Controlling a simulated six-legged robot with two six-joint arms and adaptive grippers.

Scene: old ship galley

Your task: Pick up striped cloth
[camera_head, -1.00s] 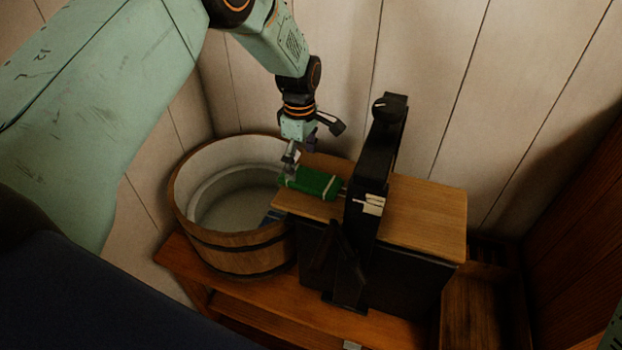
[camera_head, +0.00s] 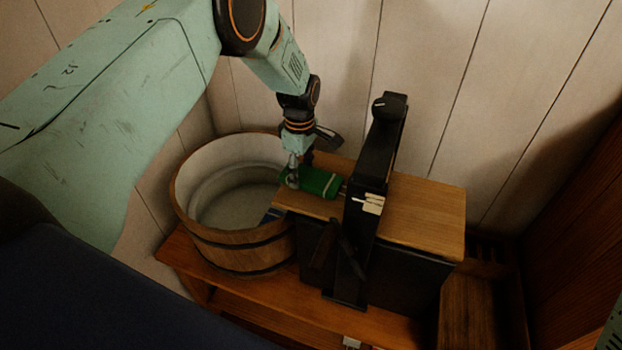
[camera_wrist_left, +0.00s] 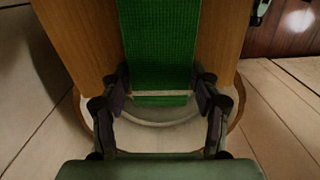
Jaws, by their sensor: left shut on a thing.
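The striped cloth (camera_head: 321,183) is green with a pale stripe across it. It lies on the wooden board top, close to the edge beside the tub. In the left wrist view the green cloth (camera_wrist_left: 158,50) runs between the fingers, with a pale band near its end. My left gripper (camera_head: 292,181) reaches down from above and is shut on the cloth's tub-side end. Its fingers also show in the left wrist view (camera_wrist_left: 160,92), one on each side of the cloth. My right gripper is not in view.
A round wooden tub (camera_head: 240,250) stands left of the board. A black upright frame (camera_head: 370,170) crosses the wooden board top (camera_head: 425,215) just right of the cloth. A lower wooden bench (camera_head: 290,305) is beneath, and plank walls stand behind.

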